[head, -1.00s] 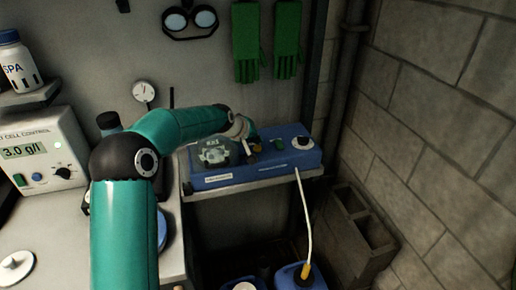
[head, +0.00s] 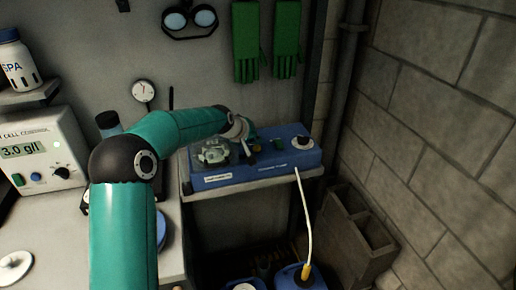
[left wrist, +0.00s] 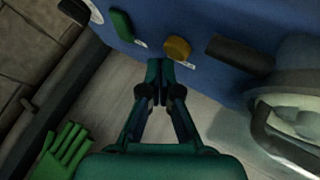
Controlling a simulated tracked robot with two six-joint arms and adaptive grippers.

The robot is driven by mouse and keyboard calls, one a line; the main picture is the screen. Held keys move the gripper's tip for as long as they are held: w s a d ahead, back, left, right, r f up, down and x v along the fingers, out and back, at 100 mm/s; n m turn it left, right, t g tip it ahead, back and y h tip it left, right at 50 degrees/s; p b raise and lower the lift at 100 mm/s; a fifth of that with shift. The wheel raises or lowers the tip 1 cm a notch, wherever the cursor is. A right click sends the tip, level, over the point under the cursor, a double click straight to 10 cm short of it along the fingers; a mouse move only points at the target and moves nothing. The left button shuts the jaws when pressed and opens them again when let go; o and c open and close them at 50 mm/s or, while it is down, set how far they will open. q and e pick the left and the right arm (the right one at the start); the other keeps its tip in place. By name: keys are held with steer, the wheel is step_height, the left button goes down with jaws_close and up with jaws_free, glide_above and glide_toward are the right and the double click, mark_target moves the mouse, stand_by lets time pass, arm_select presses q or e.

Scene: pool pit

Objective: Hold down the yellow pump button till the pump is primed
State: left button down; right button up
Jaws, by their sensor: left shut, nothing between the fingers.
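The blue pump (head: 225,180) sits on a shelf against the wall, with a clear round pump head at its left end. In the left wrist view, the yellow button (left wrist: 177,48) is on the blue panel, between a green switch (left wrist: 121,24) and a dark cylindrical part (left wrist: 237,53). My left gripper (head: 251,146) is at the pump's face, just right of the pump head. Its shut, empty fingertips (left wrist: 158,72) appear close to the yellow button, slightly left of and below it; contact cannot be told. In the head view the gripper hides the button. My right gripper is not in view.
A white hose (head: 306,215) runs from the pump down to a blue canister (head: 290,281). A cell control box (head: 35,150) reading 3.0 g/l stands at left. Green gloves (head: 246,42) hang above the pump. A block wall (head: 440,130) bounds the right.

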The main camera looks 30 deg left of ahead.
mark_target(257, 148)
arm_select(q)
steer(key=shift+s+d+f+b, duration=0.15)
steer(key=shift+f+b, duration=0.1)
steer(key=shift+f, duration=0.35)
steer(key=shift+s+a+f+b, duration=0.15)
steer(key=shift+f+b, duration=0.1)
steer(key=shift+f, duration=0.3)
stand_by(0.7)
steer(key=shift+d+r, duration=0.1)
steer(key=shift+d, duration=0.05)
stand_by(3.9)
steer(key=shift+r, duration=0.15)
steer(key=shift+r+p, duration=0.1)
steer(key=shift+p, duration=0.2)
steer(key=shift+w+r+p, duration=0.25)
steer(key=shift+r+p, duration=0.55)
steer(key=shift+r, duration=0.1)
step_height(257, 148, up, 4)
steer(key=shift+f+p, duration=0.25)
steer(key=shift+p, duration=0.85)
steer(key=shift+w, duration=0.15)
steer(key=shift+r, duration=0.1)
